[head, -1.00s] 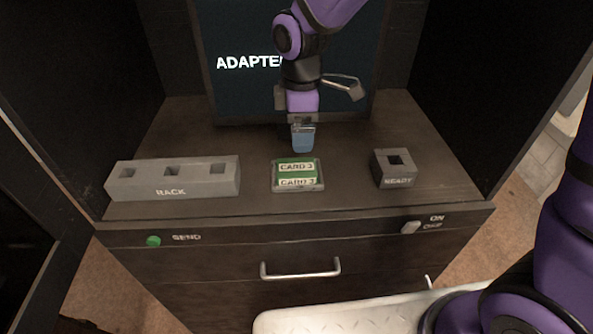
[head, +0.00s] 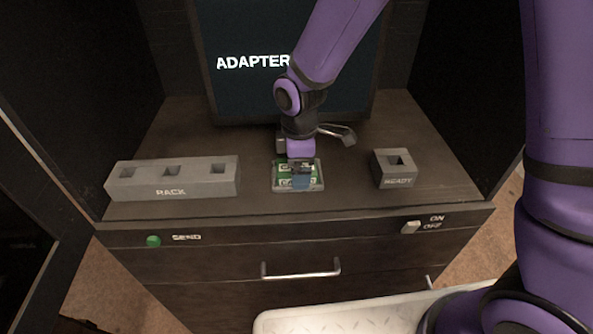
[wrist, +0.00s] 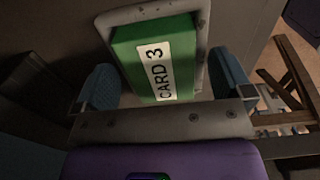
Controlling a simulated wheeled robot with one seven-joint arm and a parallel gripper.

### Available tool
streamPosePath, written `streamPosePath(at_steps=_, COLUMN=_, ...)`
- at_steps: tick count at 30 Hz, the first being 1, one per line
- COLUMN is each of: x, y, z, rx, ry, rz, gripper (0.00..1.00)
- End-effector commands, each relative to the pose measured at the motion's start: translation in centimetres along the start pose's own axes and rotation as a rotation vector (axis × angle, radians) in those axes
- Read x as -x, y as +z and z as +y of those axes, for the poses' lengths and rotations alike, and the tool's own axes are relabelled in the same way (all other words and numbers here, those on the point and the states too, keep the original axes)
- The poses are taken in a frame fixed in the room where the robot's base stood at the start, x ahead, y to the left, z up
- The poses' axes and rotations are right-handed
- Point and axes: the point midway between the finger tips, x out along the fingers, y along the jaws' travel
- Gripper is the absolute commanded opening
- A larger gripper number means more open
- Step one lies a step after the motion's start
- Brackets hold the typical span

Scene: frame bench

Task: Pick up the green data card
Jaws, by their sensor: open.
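The green data card (head: 285,169), with white CARD 3 labels, lies in a shallow grey tray (head: 317,187) in the middle of the bench. In the wrist view the card (wrist: 186,50) is large, with its label readable, and the tray's rim (wrist: 203,30) shows around it. My gripper (head: 301,182) is over the card in the head view and hides part of it. Its two blue fingertips are apart, one on each side of the card in the wrist view (wrist: 165,85). Whether they touch the card or tray cannot be told.
A grey rack (head: 172,180) with three square holes stands at left. A grey READY block (head: 393,168) with one hole stands at right. A dark screen (head: 245,90) is behind.

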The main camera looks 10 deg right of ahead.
Motion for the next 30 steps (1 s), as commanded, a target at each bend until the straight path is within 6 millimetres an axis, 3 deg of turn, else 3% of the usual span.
streamPosePath(at_steps=4, x=0.0, y=0.0, z=0.0, rx=0.000, ry=0.000, rz=0.000, gripper=0.96)
streamPosePath(at_steps=11, x=0.1, y=0.0, z=0.0, rx=0.000, ry=0.000, rz=0.000, gripper=0.43)
streamPosePath(at_steps=23, x=0.5, y=0.0, z=0.0, rx=0.000, ry=0.001, rz=0.001, gripper=0.42)
streamPosePath(at_steps=30, x=3.0, y=0.0, z=0.1, rx=-0.001, ry=0.003, rz=0.002, gripper=0.42)
